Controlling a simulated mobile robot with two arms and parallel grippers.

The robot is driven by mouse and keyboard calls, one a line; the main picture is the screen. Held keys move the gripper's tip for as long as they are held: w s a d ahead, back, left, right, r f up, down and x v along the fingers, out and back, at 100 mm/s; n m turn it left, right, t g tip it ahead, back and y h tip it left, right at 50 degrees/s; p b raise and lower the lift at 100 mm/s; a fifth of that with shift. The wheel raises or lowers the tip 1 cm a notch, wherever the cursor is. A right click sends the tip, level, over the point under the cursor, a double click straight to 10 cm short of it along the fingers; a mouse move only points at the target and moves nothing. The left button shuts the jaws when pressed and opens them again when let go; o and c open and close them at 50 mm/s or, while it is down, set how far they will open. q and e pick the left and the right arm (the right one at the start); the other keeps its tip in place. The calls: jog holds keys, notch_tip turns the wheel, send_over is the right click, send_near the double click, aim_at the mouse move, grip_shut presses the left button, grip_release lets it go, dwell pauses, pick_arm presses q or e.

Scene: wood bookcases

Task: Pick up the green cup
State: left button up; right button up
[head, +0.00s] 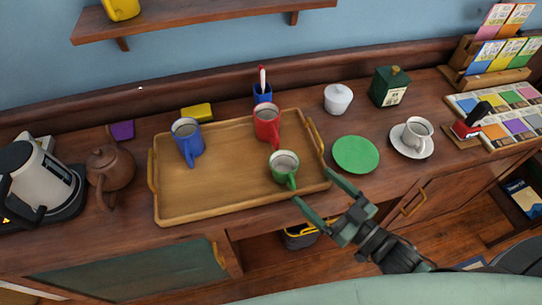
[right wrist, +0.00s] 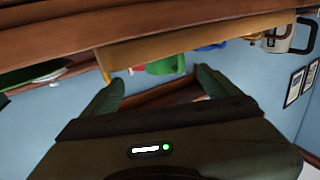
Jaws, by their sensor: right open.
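The green cup (head: 284,168) stands upright at the front right of the wooden tray (head: 228,195), its handle toward the tray's front edge. A blue cup (head: 188,140) and a red cup (head: 267,124) stand on the same tray. My right gripper (head: 311,185) is open and empty, in front of and to the right of the green cup, apart from it. In the right wrist view, which is upside down, the green cup (right wrist: 166,65) shows beyond and between the open fingers (right wrist: 158,77). My left gripper is not in view.
A green plate (head: 356,154) lies right of the tray, with a white cup and saucer (head: 411,139) beyond it. A brown teapot (head: 109,168) and a kettle (head: 40,180) stand at the left. The counter's front edge runs just below the tray.

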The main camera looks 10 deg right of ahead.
aim_at(294, 171)
jog(key=shift+w+a, duration=0.15)
jog(key=shift+w, duration=0.15)
jog(key=shift+w+a, duration=0.2)
jog(key=shift+w, duration=0.1)
jog(key=shift+w+a+r+p, duration=0.25)
jog(key=shift+w+a, duration=0.1)
jog(key=shift+w, duration=0.15)
jog(key=shift+w+a+r+p, duration=0.1)
jog(key=shift+w+a+p, duration=0.1)
jog(key=shift+w+a, duration=0.25)
jog(key=p+x, duration=0.1)
jog(key=x, duration=0.2)
jog(key=shift+w+a+r, duration=0.1)
jog(key=shift+w+a, duration=0.3)
jog(key=shift+w, duration=0.15)
jog(key=c, duration=1.6)
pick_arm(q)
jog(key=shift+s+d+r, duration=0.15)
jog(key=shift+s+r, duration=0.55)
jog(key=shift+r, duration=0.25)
